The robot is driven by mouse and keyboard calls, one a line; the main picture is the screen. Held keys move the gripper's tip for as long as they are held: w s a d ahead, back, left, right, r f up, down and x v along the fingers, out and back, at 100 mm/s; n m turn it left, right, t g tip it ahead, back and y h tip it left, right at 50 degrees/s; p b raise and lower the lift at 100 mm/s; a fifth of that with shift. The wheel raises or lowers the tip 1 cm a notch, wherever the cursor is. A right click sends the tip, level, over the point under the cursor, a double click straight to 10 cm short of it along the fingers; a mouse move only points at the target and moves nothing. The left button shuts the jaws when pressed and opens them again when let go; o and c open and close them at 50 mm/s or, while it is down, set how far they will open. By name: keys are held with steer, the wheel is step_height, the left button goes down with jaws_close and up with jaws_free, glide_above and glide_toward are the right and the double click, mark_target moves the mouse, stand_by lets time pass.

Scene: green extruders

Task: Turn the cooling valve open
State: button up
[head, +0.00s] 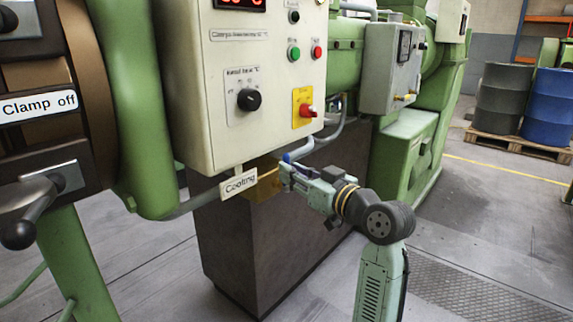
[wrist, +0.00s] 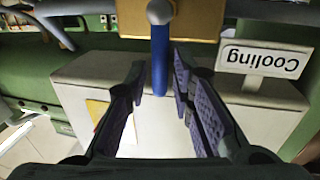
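The cooling valve has a blue lever (wrist: 159,66) on a round grey pivot, in front of a brass block (wrist: 195,20). In the upside-down wrist view the lever stands between the two purple-padded fingers of my gripper (wrist: 161,75), with gaps seen on both sides. My gripper is open and not closed on the lever. In the head view the brass block (head: 263,186) sits below the control box, and my gripper (head: 287,172) is right at it. Only a little of the blue lever (head: 288,158) shows there.
The cream control box (head: 250,80) with knobs and buttons is just above my gripper. Grey pipes (head: 325,140) run near the valve. A dark pedestal (head: 245,245) stands below. Open floor (head: 460,215) lies to the right, with barrels (head: 505,95) on a pallet behind.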

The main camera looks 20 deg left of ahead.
steer(key=shift+x, duration=1.55)
jaws_close()
